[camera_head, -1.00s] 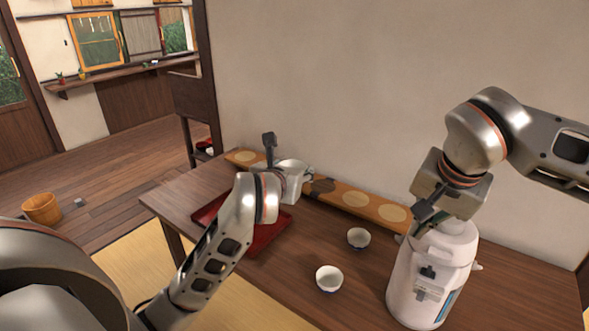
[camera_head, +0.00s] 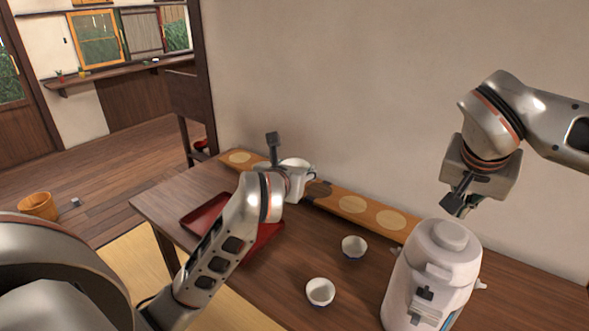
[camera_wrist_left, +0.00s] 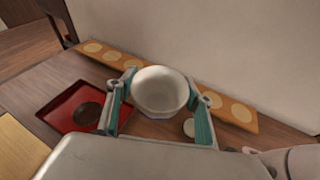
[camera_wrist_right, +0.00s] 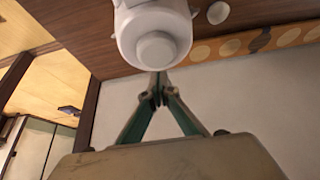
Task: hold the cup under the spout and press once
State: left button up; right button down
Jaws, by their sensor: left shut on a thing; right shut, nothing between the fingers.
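The white cup (camera_wrist_left: 160,90) is between the teal fingers of my left gripper (camera_wrist_left: 160,105), which is shut on it. In the head view the cup (camera_head: 296,168) shows partly behind my left wrist, above the table and left of the white dispenser pot (camera_head: 412,290), well apart from it. The pot stands upright with a round press button (camera_head: 451,235) on top. My right gripper (camera_head: 450,208) is shut and empty, above the pot's top and apart from it. In the right wrist view the closed fingertips (camera_wrist_right: 160,92) show beside the button (camera_wrist_right: 157,50). I cannot make out the spout clearly.
Two white bowls, one nearer (camera_head: 320,291) and one farther (camera_head: 354,247), stand on the wooden table left of the pot. A red tray (camera_head: 201,214) lies under my left arm. A long board with pale discs (camera_head: 330,197) runs along the wall. Bare table lies around the bowls.

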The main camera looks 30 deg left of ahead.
pick_arm(q)
jog(key=shift+f, duration=0.55)
pick_arm(e)
notch_tip(320, 180, down, 2)
jog(key=shift+f, duration=0.1)
pick_arm(q)
jog(key=shift+d, duration=0.1)
jog(key=s+d+f+m+h, duration=0.2)
jog(key=s+d+f+h, duration=0.15)
jog(key=d+f, duration=0.45)
jog(key=s+d+f+m+h, duration=0.2)
jog(key=s+d+f+m, duration=0.15)
jog(key=d, duration=0.85)
jog(key=s+d+f+m+g+h, duration=0.1)
jog(key=s+d+f+m+h, duration=0.2)
jog(key=s+d, duration=0.6)
jog(key=s+d+f+m+h, duration=0.1)
jog(key=s+d+f+h, duration=0.25)
jog(key=s+d, duration=0.5)
jog(key=w, duration=1.1)
jog(key=shift+a+f+y, duration=0.15)
jog(key=shift+f+y, duration=0.1)
jog(key=shift+y, duration=0.15)
